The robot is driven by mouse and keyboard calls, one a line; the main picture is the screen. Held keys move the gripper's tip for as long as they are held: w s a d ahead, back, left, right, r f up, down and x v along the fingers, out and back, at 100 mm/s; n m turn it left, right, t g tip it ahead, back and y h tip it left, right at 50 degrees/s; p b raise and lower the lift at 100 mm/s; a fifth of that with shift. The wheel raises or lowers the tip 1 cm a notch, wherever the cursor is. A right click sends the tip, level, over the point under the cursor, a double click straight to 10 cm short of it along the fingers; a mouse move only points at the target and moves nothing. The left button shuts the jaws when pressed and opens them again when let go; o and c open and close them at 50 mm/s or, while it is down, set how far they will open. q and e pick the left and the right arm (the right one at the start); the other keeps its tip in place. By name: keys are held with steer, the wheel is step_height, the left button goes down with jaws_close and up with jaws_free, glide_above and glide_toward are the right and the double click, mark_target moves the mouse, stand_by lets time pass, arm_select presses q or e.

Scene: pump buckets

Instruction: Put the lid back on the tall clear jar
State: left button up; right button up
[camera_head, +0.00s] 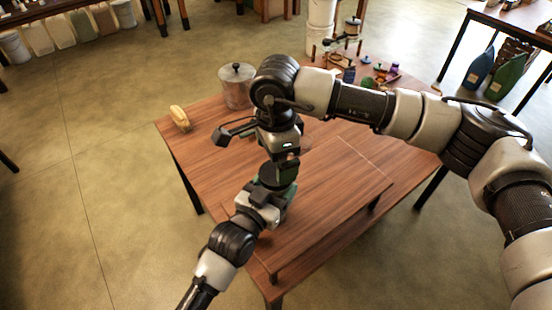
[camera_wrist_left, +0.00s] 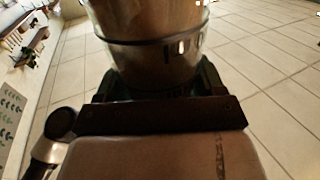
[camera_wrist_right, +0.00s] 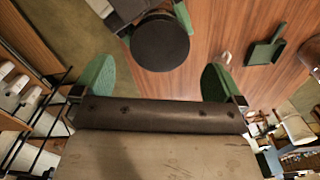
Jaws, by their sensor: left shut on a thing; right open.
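In the left wrist view a clear, rounded vessel (camera_wrist_left: 150,25) with a dark band stands between my left gripper's green fingers (camera_wrist_left: 160,85), which are shut on it; it looks like the jar. In the right wrist view a round black disc (camera_wrist_right: 160,42), which looks like the lid, lies just beyond my right gripper (camera_wrist_right: 160,85). The right green fingers are spread wide and empty. A left green finger shows beside the disc. In the head view the right gripper (camera_head: 283,163) is just above the left gripper (camera_head: 277,192). Whether the disc sits fully on the jar is unclear.
Small bottles and a stand (camera_head: 350,60) are at the back. A green scoop (camera_wrist_right: 268,45) lies on the wood. The front tabletop (camera_head: 320,210) is clear.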

steer(key=shift+c, duration=0.2)
steer(key=n, duration=0.2)
steer(key=r+n, duration=0.1)
steer(key=n, duration=0.4)
steer(key=r+n, duration=0.1)
steer(key=n, duration=0.4)
steer(key=r+n, duration=0.1)
steer(key=n, duration=0.3)
steer(key=shift+r, duration=0.2)
steer(key=shift+f, duration=4.05)
